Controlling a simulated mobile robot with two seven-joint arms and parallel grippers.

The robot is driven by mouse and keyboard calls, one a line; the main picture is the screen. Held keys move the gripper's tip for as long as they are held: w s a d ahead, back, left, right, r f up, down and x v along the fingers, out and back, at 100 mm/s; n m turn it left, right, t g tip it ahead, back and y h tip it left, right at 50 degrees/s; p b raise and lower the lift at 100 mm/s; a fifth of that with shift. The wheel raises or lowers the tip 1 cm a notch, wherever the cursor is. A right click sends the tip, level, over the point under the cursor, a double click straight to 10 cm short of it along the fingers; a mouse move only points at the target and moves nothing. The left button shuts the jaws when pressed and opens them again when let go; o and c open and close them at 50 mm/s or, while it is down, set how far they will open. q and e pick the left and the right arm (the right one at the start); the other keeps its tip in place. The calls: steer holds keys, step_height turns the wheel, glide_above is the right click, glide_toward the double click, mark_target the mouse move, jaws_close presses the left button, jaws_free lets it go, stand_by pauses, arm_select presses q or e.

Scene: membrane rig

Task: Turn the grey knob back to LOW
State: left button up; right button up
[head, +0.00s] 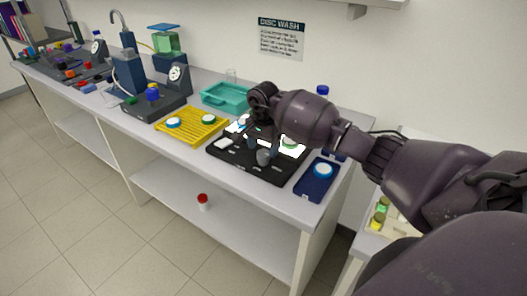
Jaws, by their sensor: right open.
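A small grey rounded piece (264,157) shows low over the black board (225,160), just below my right gripper. It looks like the grey knob, but it is too small to read any LOW mark or pointer. My right gripper (257,145) is open, pointing down over the black board from above. Its wrist and forearm come in from the right and hide the back of the board. I cannot tell whether the fingers are around the grey piece or beside it. My left gripper is not in view.
A yellow rack (193,138) with lidded discs stands left of the board, and a blue tray (317,190) with a disc at its right. A teal basin (228,109) is behind. The floor in front is clear.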

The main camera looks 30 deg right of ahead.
steer(key=shift+f, duration=1.25)
steer(key=c, duration=0.9)
